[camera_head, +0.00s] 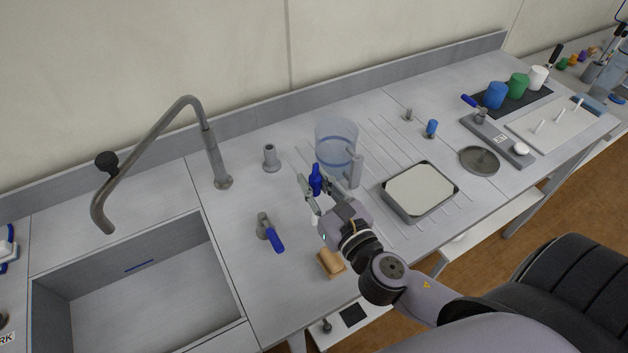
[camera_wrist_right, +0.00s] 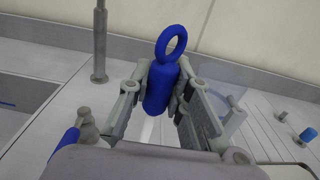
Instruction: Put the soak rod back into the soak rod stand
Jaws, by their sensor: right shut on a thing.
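My right gripper (camera_head: 317,190) is shut on a blue handle with a ring on top, which appears to be the soak rod (camera_head: 316,176). A small grey stand with a wide foot (camera_head: 271,159), possibly the soak rod stand, is on the bench up and left of the gripper. I cannot tell whether the rod's lower end touches anything. My left gripper is not in view.
The tap (camera_head: 216,160) and sink (camera_head: 140,285) are left; a square plate device (camera_head: 418,190) is right.

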